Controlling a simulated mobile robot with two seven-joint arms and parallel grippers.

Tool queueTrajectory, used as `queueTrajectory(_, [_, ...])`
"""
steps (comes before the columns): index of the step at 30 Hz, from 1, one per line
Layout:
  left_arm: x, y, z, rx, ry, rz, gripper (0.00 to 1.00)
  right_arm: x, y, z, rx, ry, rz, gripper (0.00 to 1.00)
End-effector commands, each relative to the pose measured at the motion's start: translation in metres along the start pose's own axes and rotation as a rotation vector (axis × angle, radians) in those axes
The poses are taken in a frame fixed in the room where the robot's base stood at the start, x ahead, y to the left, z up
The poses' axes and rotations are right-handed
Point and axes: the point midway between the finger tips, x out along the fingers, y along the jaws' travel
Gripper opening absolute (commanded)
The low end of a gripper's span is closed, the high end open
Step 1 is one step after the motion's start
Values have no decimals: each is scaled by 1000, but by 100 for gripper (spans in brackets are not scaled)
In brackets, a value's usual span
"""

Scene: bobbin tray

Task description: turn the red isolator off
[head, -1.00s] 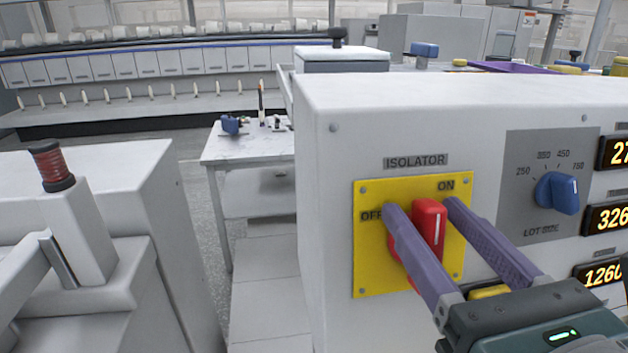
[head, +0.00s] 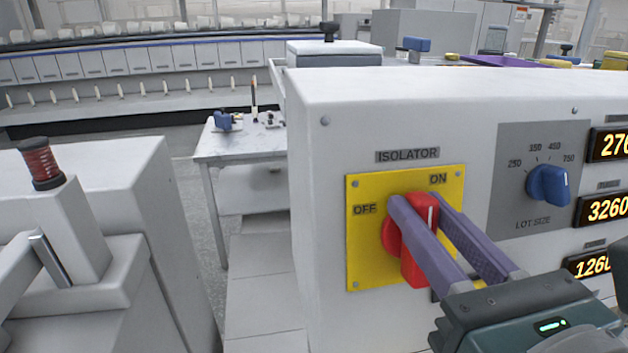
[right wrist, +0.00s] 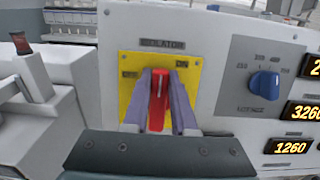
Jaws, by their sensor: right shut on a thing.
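The red isolator knob (head: 412,273) sits on a yellow plate (head: 366,274) marked OFF at the left and ON at the upper right. The knob's grip stands about upright, with its white mark near the top, turned toward the ON side. My right gripper (head: 418,205) is shut on the knob's grip, one purple finger on each side. In the right wrist view the red knob (right wrist: 158,100) shows between the two fingers. The fingers hide part of the knob in the head view. My left gripper is not in view.
A blue lot size dial (head: 548,185) and several lit number displays (head: 606,209) are right of the isolator on the same white cabinet (head: 400,105). A white table (head: 240,142) stands behind at left.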

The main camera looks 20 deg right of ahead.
Motion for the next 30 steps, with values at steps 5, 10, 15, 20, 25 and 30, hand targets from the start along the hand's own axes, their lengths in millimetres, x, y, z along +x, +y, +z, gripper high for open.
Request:
queueTrajectory(5, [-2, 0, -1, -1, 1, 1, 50, 0, 1, 1, -24, -1, 6, 0])
queueTrajectory(10, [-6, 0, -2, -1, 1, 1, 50, 0, 2, 2, -94, 0, 24, 0])
queueTrajectory(15, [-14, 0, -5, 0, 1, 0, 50, 0, 5, 2, -213, 0, 54, 0])
queueTrajectory(20, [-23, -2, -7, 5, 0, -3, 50, 0, 8, 2, -356, 0, 90, 0])
queueTrajectory(25, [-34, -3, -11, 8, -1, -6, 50, -1, 12, 1, -513, 0, 130, 0])
queueTrajectory(30, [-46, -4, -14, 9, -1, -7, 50, -1, 15, -1, -670, 1, 168, 0])
